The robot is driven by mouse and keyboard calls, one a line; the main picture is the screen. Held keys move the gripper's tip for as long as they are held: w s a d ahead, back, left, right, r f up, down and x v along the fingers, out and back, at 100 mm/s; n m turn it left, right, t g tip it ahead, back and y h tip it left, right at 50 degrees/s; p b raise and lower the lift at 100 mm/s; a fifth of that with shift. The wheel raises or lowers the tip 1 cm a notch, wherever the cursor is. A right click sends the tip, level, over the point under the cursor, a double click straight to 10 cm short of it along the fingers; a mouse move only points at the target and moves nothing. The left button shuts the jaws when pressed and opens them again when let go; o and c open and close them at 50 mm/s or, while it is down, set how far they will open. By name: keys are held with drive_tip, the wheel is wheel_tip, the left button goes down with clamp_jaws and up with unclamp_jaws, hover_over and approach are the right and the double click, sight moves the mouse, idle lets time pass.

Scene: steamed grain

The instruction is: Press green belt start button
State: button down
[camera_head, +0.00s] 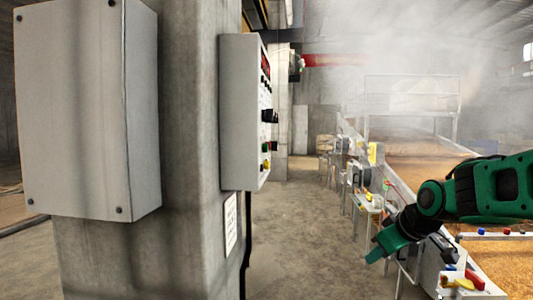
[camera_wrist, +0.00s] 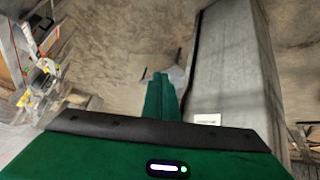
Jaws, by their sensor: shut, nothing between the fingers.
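A grey control box (camera_head: 237,112) is fixed to the side of the concrete pillar, its face seen at a steep angle. Black knobs and small red, yellow and green buttons stand out from that face; the small green button (camera_head: 264,147) is low on it, near a red and a yellow one. My green gripper (camera_head: 374,256) is at the lower right, well to the right of the box, lower than it, and apart from it. In the wrist view my gripper's fingers (camera_wrist: 160,78) are shut together, empty, and point over the floor beside the pillar. The green button does not show there.
The concrete pillar (camera_head: 180,150) carries a blank grey box (camera_head: 85,110) at left and a white notice (camera_head: 231,224). Conveyor beds of grain (camera_head: 410,172) with side-mounted fittings line the right. Bare floor (camera_head: 300,220) lies between pillar and conveyors. Steam hangs at the back.

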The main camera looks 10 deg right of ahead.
sight(265, 148)
drive_tip(key=w+a+r+n+t+y, duration=0.4)
drive_tip(key=w+r, duration=0.5)
drive_tip(key=r, duration=0.3)
drive_tip(key=w+a+r+n+t+y, duration=0.4)
drive_tip(key=w+a+r+n, duration=0.2)
drive_tip(key=w+r, duration=0.4)
wheel_tip(265, 148, up, 3)
drive_tip(key=shift+a+r+n+t, duration=0.1)
drive_tip(key=shift+a+n+t, duration=0.25)
drive_tip(key=shift+n, duration=0.35)
drive_tip(key=shift+a, duration=0.1)
drive_tip(key=w+a, duration=0.2)
drive_tip(key=a, duration=0.6)
drive_tip(key=shift+w+a, duration=0.15)
drive_tip(key=shift+w, duration=0.15)
drive_tip(key=shift+a, duration=0.1)
drive_tip(key=shift+a, duration=0.25)
